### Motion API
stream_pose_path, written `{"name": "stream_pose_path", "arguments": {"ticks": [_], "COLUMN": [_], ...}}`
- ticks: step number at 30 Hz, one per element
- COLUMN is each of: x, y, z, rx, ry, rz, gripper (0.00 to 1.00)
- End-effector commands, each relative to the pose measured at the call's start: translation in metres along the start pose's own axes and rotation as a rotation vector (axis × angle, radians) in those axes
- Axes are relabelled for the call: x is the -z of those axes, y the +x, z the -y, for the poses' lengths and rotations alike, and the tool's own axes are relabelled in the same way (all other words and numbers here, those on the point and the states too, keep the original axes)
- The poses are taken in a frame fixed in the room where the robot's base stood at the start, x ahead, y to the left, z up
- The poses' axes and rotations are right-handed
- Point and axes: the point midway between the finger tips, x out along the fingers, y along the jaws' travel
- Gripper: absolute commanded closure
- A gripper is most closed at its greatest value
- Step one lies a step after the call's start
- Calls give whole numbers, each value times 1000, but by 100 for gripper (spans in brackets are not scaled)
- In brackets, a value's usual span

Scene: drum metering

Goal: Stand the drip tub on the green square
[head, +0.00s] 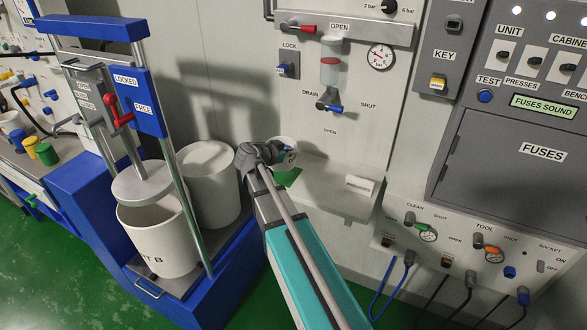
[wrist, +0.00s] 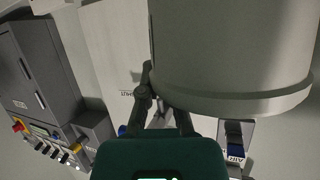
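The drip tub (head: 289,142) is a small pale tub just beyond my gripper in the head view. The green square (head: 288,178) shows on the pale ledge just below the tub and is partly covered by my arm. My gripper (head: 278,154) is at the tub, also seen in the wrist view (wrist: 165,100). The tub's bottom and any contact with the ledge are hidden.
A pale drum (head: 207,185) stands close left of my gripper, beside the blue press frame (head: 85,200). The wall behind carries a lock switch (head: 289,66) and a drain valve (head: 332,107). The ledge (head: 325,190) is bare right of the square, up to a small labelled block (head: 360,185).

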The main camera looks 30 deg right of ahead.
Motion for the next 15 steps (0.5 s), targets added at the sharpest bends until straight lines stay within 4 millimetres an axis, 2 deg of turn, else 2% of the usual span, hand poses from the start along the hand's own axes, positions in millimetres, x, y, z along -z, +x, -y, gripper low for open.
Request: {"name": "stream_pose_path", "arguments": {"ticks": [1, 6, 15], "x": [-9, -21, -30], "y": [8, 22, 36], "z": [4, 12, 21], "rx": [0, 2, 2], "ry": [0, 0, -1], "rz": [-1, -1, -1], "gripper": [100, 100, 100]}}
